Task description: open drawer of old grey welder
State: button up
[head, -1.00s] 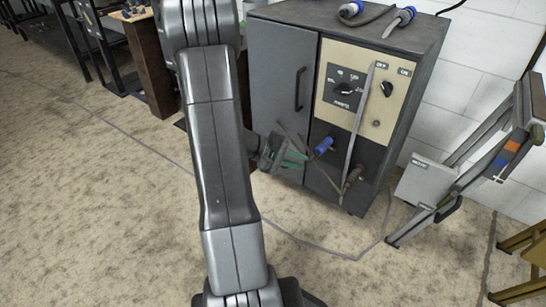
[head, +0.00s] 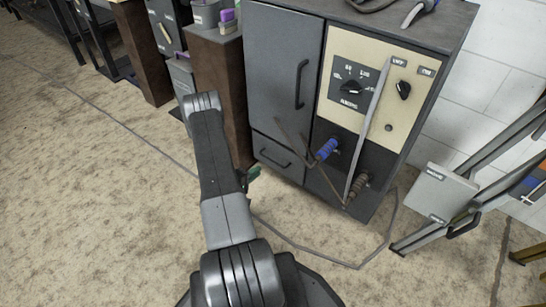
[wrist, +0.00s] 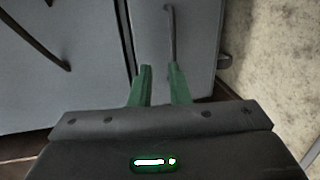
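The old grey welder (head: 285,60) is a dark grey cabinet with a cream control panel. Its drawer (head: 283,170) is low on the left, under the tall door, and looks shut. The drawer has a dark bar handle (head: 270,151). My gripper (head: 253,173) shows only as a bit of green at the drawer's left edge; my arm hides the rest. In the wrist view, my gripper (wrist: 160,68) has two green fingers apart with nothing between them. The drawer handle (wrist: 172,30) lies just ahead, more in line with the right finger, and does not look gripped.
The welder's door (head: 275,85) has its own handle (head: 300,83), also in the wrist view (wrist: 38,40). Cables with a blue plug (head: 327,149) hang in front.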

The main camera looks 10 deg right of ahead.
jog(key=shift+t+y, duration=0.3)
jog(key=b+x, duration=0.1)
jog(key=x, duration=0.3)
jog(key=f+b+x, duration=0.1)
jog(key=x, duration=0.4)
jog(key=f+b+x, duration=0.1)
jog(key=b+x, duration=0.1)
jog(key=x, duration=0.3)
jog(key=shift+w+a, duration=0.1)
jog(key=shift+a, duration=0.3)
jog(key=shift+c, duration=0.3)
grip_shut()
